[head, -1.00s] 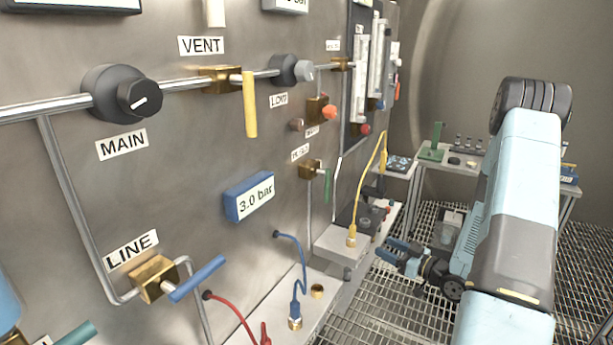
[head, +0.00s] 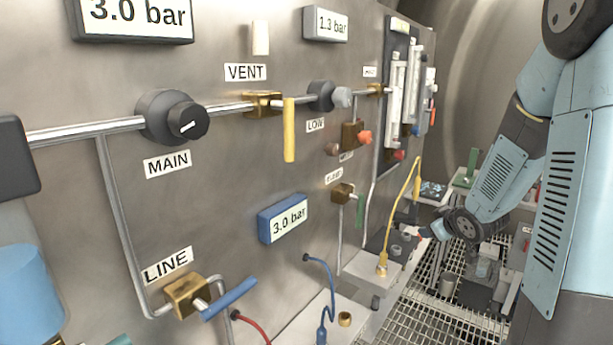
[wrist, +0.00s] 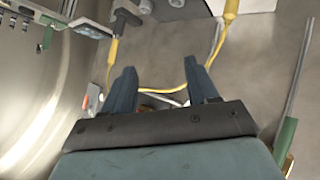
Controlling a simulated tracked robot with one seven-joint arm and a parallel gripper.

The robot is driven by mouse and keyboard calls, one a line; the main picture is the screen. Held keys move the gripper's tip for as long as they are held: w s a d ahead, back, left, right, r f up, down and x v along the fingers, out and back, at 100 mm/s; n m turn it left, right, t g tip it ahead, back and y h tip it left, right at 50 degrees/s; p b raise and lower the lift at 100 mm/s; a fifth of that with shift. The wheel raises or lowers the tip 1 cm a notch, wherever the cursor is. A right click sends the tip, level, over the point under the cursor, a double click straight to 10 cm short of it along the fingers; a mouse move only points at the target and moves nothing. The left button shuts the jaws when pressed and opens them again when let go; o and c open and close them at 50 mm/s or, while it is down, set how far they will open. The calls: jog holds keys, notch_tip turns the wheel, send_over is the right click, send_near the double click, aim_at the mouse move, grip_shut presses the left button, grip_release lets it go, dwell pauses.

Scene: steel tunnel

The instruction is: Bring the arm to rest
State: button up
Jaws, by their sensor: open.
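My arm (head: 560,200) stands at the right of the head view, its light blue links bent, with the forearm (head: 500,180) reaching down and left toward the bench along the panel. In the wrist view my gripper (wrist: 158,72) has its two dark fingers spread apart, with nothing held between them. A yellow cable (wrist: 155,92) loops across the view behind the fingers; I cannot tell how far off it is. In the head view the fingers are too small and covered to make out clearly.
The steel panel (head: 110,240) with valves, gauges and pipes fills the left. The yellow cable (head: 415,190) rises from a grey box (head: 372,270) on the bench. A blue lever (head: 230,298) and a yellow lever (head: 289,130) stick out. Grating floor (head: 425,320) lies right of the bench.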

jog(key=s+a+r+m+g+h, duration=0.2)
jog(key=s+a+r+m+h, duration=0.15)
jog(key=s+r, duration=0.75)
jog(key=s+a+r+m+g+y, duration=0.1)
jog(key=s+a, duration=0.3)
jog(key=s, duration=0.5)
jog(key=s+a+r+m+g+y, duration=0.1)
jog(key=s+a+r, duration=0.3)
jog(key=s, duration=0.5)
jog(key=shift+s+m+g+y, duration=0.35)
jog(key=shift+s+g+y, duration=0.1)
jog(key=shift+g, duration=0.25)
jog(key=shift+c, duration=0.4)
